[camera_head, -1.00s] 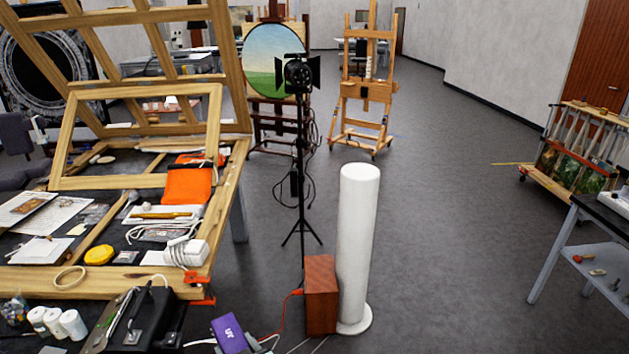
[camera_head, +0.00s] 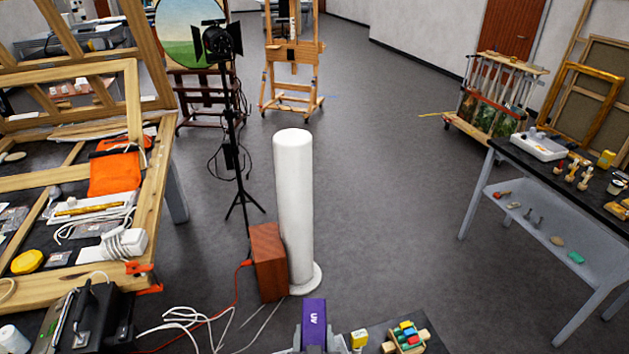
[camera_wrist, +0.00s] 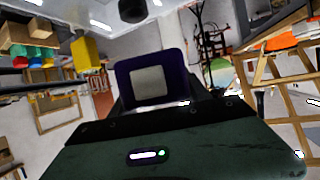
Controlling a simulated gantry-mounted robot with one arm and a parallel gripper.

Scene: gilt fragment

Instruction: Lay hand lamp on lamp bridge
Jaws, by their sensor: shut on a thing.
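The purple hand lamp marked "UV" (camera_head: 314,322) is at the bottom centre of the head view, in front of the white column's foot. My gripper (camera_head: 318,349) is shut on its near end; the fingers are mostly cut off by the picture's lower edge. In the wrist view the lamp (camera_wrist: 176,66) shows as a dark purple block with a pale square face, beyond my gripper's dark housing. I cannot pick out the lamp bridge with certainty in either view.
A white column (camera_head: 294,205) and a reddish wooden box (camera_head: 268,262) stand ahead, with loose cables to their left. A cluttered workbench (camera_head: 150,215) is at left, a black-topped table (camera_head: 560,185) at right. A small rack of coloured pieces (camera_head: 408,338) sits bottom right. Open floor lies between.

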